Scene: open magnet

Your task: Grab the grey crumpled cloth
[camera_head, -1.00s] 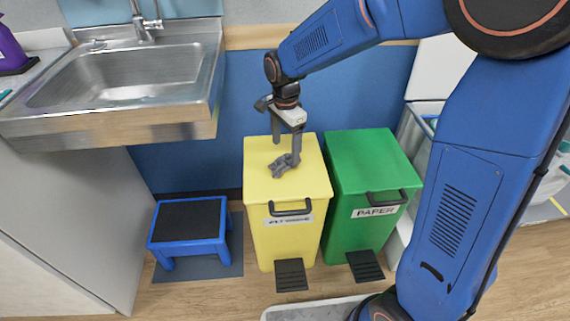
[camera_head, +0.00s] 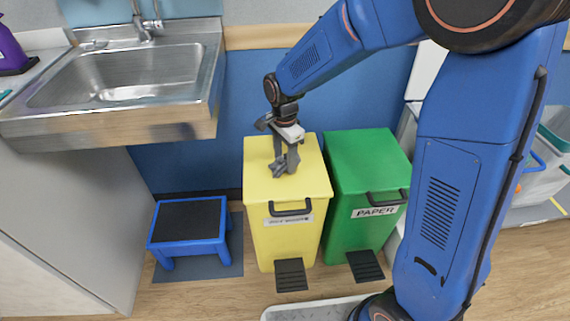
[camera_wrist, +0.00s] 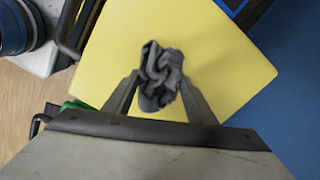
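The grey crumpled cloth (camera_head: 279,169) lies on the yellow bin's lid (camera_head: 315,178). It also shows in the wrist view (camera_wrist: 160,75) as a folded dark grey bundle. My gripper (camera_head: 286,166) is low over the lid at the cloth. In the wrist view my gripper (camera_wrist: 160,78) has its two fingers apart, one on each side of the cloth, with the tips close to its edges. I cannot tell whether they touch it. In the head view a finger hides part of the cloth.
A green bin (camera_head: 370,165) labelled PAPER stands right beside the yellow bin. A steel sink (camera_head: 130,75) is at the upper left. A blue step stool (camera_head: 190,228) stands on the floor at left. A blue wall is close behind the bins.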

